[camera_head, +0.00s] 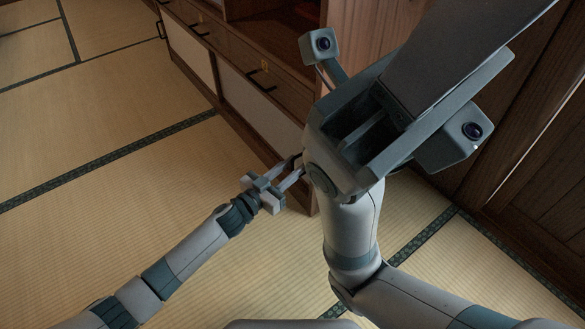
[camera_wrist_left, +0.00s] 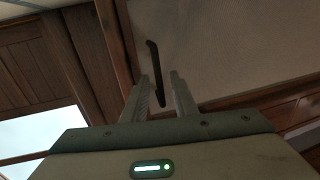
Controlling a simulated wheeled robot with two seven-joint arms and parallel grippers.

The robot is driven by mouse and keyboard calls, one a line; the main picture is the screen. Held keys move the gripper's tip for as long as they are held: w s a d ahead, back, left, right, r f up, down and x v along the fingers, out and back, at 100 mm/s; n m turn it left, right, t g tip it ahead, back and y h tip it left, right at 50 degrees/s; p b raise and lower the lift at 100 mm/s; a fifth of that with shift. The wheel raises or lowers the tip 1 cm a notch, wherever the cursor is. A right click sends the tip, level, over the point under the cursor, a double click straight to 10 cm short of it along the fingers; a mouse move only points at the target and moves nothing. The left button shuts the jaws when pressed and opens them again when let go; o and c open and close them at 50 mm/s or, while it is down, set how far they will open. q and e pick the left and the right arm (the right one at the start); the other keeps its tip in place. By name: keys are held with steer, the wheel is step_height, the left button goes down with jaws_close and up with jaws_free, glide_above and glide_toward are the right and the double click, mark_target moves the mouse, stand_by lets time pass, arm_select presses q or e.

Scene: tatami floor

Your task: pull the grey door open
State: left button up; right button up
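The grey door (camera_head: 258,112) is the pale panel low on the wooden cabinet in the head view; its right end is hidden by my other body parts. It also fills the upper right of the left wrist view (camera_wrist_left: 220,45). A dark upright bar handle (camera_wrist_left: 154,72) stands near the door's edge. My left gripper (camera_head: 294,170) is at the door's right end. Its fingers are apart in the left wrist view (camera_wrist_left: 160,80), and the handle's lower end shows between the fingertips. I cannot tell whether they touch it.
Brown drawers (camera_head: 240,60) with black handles run above the door. A second pale panel (camera_head: 190,50) is farther left. A large wooden wall or door (camera_head: 535,170) stands at the right. Open tatami floor (camera_head: 120,190) lies to the left and in front.

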arm_select(q)
jaws_close()
stand_by(1.4)
